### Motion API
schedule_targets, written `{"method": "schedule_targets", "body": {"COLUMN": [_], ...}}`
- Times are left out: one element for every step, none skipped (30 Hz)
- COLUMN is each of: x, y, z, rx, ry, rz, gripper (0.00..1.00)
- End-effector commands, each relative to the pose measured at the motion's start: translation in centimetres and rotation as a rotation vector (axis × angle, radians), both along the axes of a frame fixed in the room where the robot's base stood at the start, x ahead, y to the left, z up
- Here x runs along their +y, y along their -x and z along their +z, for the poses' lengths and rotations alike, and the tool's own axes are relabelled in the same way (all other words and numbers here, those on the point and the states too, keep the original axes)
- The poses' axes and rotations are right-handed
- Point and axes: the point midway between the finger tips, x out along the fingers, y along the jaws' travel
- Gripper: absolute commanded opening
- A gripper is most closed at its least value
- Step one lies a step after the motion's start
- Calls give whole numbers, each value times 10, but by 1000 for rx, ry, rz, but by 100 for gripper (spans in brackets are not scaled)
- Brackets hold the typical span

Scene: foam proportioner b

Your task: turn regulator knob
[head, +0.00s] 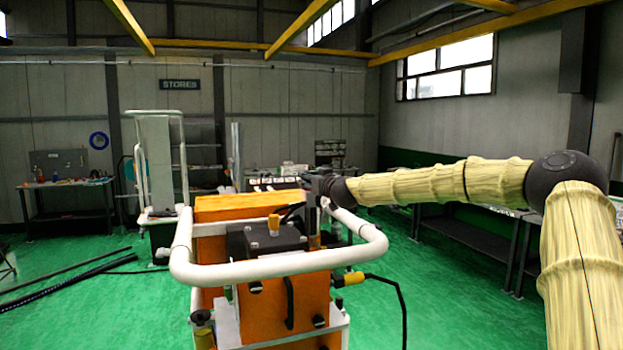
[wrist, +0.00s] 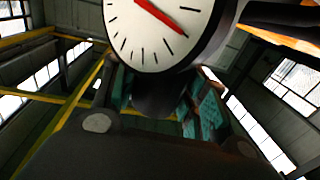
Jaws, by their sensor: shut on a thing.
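My gripper (head: 318,186) is at the far side of the orange machine (head: 212,208), reached from the right by my sleeved arm. In the wrist view, the gripper (wrist: 165,98) has teal-patterned fingers on both sides of a dark rounded part, which looks like the regulator knob (wrist: 158,98). The fingers are shut on it. Right above it is a round gauge (wrist: 145,38) with a white face, black marks and a red needle; its top is cut off. The knob cannot be made out in the head view, and its markings are not visible.
A white tube rail (head: 280,262) rings the machine's top, close to my arm. A black cable hangs at the right. Benches (head: 460,232) line the right wall.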

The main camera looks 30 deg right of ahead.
Motion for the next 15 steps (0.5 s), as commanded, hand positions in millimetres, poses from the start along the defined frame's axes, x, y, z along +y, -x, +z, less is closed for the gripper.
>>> {"method": "schedule_targets", "body": {"x": [1, 1, 1, 1, 1, 1, 1, 1, 1, 1, 2, 1, 2, 1, 2], "y": [0, 0, 0, 0, -1, -1, -1, -1, -1, -1, -1, -1, -1, -1, -1], "z": [4, 4, 4, 4, 4, 4, 4, 4, 4, 4, 4, 4, 4, 4, 4], "rx": [0, 0, 0, 0, 0, -1, -1, -1, -1, -1, -1, -1, -1, -1, -1], "ry": [5, 5, 5, 5, 7, 5, 6, 5, 7, 5, 6, 6, 7, 5, 6], "rz": [-24, -38, -59, -73, -89, -109, -123, -138, -157, -173, -187, -208, -221, -237, -256], "gripper": [20, 20, 20, 20, 20, 20, 20, 20, 20, 20, 20, 20, 20, 20, 20]}}
